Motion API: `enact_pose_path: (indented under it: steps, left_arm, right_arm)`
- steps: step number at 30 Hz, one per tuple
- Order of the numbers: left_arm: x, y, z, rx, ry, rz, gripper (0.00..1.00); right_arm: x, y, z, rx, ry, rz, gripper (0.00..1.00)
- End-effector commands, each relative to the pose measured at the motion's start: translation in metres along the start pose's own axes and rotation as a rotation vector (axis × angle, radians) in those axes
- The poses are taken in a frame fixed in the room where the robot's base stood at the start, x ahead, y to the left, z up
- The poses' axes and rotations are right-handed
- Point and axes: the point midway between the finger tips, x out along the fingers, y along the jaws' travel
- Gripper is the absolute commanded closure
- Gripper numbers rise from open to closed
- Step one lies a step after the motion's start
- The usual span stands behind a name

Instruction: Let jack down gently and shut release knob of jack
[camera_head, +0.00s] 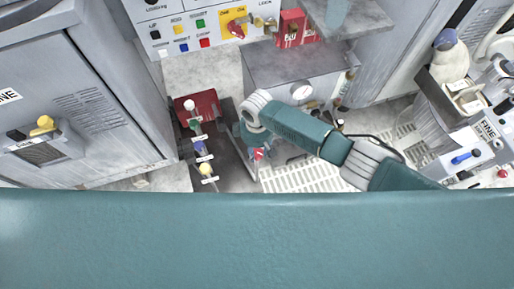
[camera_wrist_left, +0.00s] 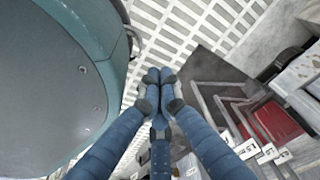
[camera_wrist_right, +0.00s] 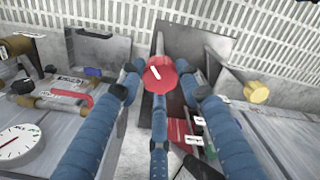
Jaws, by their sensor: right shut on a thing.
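A round red knob (camera_wrist_right: 160,75) with a white mark sits between the fingers of my right gripper (camera_wrist_right: 160,88), which is shut on it. I take it as the jack's release knob. In the head view my right gripper (camera_head: 256,145) reaches down at the centre, and the red knob (camera_head: 258,154) shows just below it. A dark plate-like frame (camera_wrist_right: 205,50) lies behind the knob; I cannot tell whether it is the jack or how high it is. My left gripper (camera_wrist_left: 158,82) is shut and empty above the floor grating, outside the head view.
Several labelled coloured knobs, one yellow (camera_head: 206,169), stand left of my right gripper. A grey cabinet (camera_head: 110,100) is at the left, and a control panel (camera_head: 200,28) is at the back. A pressure gauge (camera_wrist_right: 20,142) is left of my right fingers. Floor grating (camera_head: 300,178) lies below.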

Motion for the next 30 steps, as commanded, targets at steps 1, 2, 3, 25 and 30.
enact_pose_path:
  steps: [1, 2, 3, 25, 30]
  left_arm:
    - [0.001, 0.0, 0.004, 0.0, -0.004, 0.001, 1.0]
    - [0.002, 0.001, 0.005, 0.001, -0.005, 0.001, 1.0]
    - [0.003, 0.001, 0.007, 0.001, -0.005, 0.001, 1.0]
    - [0.009, 0.001, 0.018, 0.003, -0.01, 0.001, 1.0]
    - [0.009, 0.001, 0.018, 0.003, -0.01, 0.001, 1.0]
  right_arm:
    - [0.0, -0.002, 0.001, -0.031, -0.002, -0.004, 0.91]
    - [0.0, -0.002, 0.001, -0.049, -0.002, -0.004, 0.91]
    - [0.0, -0.002, 0.001, -0.071, -0.002, -0.004, 0.91]
    - [0.001, -0.002, 0.0, -0.202, -0.001, -0.005, 0.91]
    - [0.001, -0.002, 0.0, -0.202, -0.001, -0.005, 0.53]
